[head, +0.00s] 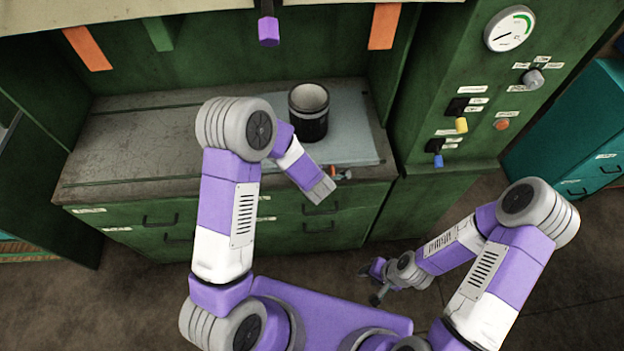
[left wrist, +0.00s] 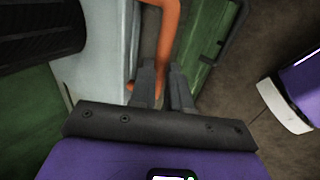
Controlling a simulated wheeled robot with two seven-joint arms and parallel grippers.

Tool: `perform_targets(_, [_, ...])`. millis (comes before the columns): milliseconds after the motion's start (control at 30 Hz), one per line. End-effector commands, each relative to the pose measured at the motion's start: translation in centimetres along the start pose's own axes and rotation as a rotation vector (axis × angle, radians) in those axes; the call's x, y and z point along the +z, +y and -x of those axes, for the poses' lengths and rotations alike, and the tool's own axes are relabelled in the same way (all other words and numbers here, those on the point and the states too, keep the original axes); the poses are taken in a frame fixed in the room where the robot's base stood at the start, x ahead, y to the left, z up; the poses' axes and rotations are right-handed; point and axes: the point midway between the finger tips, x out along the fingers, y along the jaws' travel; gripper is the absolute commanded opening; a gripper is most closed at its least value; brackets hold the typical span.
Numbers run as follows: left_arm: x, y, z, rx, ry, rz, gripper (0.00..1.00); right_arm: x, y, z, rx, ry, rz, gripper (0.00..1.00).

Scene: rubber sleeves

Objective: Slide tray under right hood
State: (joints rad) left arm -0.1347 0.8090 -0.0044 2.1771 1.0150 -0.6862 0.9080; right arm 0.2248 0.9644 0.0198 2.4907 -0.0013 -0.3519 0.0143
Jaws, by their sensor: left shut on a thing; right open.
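The pale grey-blue tray (head: 355,110) lies flat on the right part of the grey bench top and bears a black cylinder (head: 309,128) with a light top. The tray's pale edge (left wrist: 105,50) and the cylinder's dark ribbed side (left wrist: 40,28) also show in the left wrist view. My left gripper (head: 336,176) is at the tray's front edge, its fingers shut on an orange handle (left wrist: 168,45). The arm hides part of the tray. My right gripper (head: 376,281) is open and empty, low in front of the cabinet. The hood's pale edge (head: 335,4) hangs above the bench.
Orange strips (head: 384,27) and a purple-tipped piece (head: 268,30) hang over the bench. A green control panel (head: 470,90) with a gauge and knobs stands right of it. Drawers (head: 150,222) are below. The bench top left of the tray (head: 140,140) is clear.

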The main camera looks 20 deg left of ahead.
Motion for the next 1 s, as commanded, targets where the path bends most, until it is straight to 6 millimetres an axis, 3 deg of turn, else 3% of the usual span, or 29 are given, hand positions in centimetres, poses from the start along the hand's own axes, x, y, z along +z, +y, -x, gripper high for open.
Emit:
perform_targets(300, [0.6, -0.2, 0.1, -0.006, -0.013, -0.003, 0.00, 0.0, 0.0, 0.0, 0.000, 0.000, 0.000, 0.43])
perform_targets(333, [0.6, -0.3, 0.1, -0.006, -0.013, -0.003, 0.21, 0.0, 0.0, 0.0, 0.000, 0.000, 0.000, 0.43])
perform_targets(467, [0.5, -0.2, 0.1, -0.005, -0.011, -0.003, 0.41, 0.0, 0.0, 0.0, 0.000, 0.000, 0.000, 0.43])
perform_targets(767, [0.3, 0.0, 0.2, -0.001, -0.007, -0.001, 0.42, 0.0, 0.0, 0.0, 0.000, 0.000, 0.000, 0.43])
perform_targets(1000, [0.4, 0.1, 3.5, 0.001, -0.009, -0.002, 0.42, 0.0, -0.2, 0.6, 0.000, 0.000, 0.000, 0.43])
